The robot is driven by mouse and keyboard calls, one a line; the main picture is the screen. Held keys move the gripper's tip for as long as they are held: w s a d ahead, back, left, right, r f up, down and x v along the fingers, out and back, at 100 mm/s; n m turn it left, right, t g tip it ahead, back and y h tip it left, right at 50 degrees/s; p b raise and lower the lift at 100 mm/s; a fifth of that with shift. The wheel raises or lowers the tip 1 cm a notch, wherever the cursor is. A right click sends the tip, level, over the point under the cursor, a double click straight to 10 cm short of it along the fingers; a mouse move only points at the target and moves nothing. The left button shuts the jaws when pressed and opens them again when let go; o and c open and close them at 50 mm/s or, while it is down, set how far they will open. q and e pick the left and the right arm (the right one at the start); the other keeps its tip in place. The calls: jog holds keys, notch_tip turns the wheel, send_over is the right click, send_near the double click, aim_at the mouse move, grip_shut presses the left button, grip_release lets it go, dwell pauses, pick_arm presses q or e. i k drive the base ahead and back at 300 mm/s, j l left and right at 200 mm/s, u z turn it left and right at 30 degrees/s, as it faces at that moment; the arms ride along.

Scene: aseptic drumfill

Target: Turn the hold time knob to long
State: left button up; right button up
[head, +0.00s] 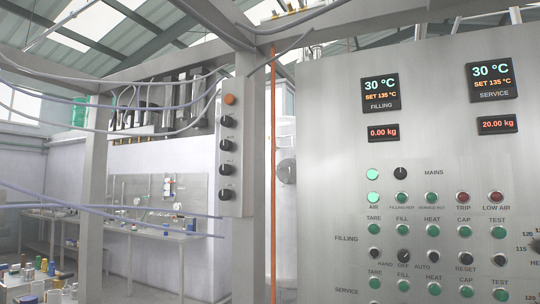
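No label reading "hold time" is legible in the head view, so I cannot tell which knob it is. A grey control box (235,155) on the post holds several black knobs, the lowest a knob (225,195) with a label too small to read. The large steel panel (330,150) on the right carries a black mains knob (400,173) and a hand/off/auto knob (404,256). A dial (536,244) with numbers around it is cut off at the right edge. Neither of my grippers is in view.
Steel posts (91,190) and drooping cables stand in front on the left. A vertical orange line (273,180) runs between box and panel. Temperature displays (380,93) sit high on the panel above green and red lamps. Benches with bottles are behind on the left.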

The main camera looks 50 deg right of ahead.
aim_at(224, 170)
jog(key=z, duration=1.45)
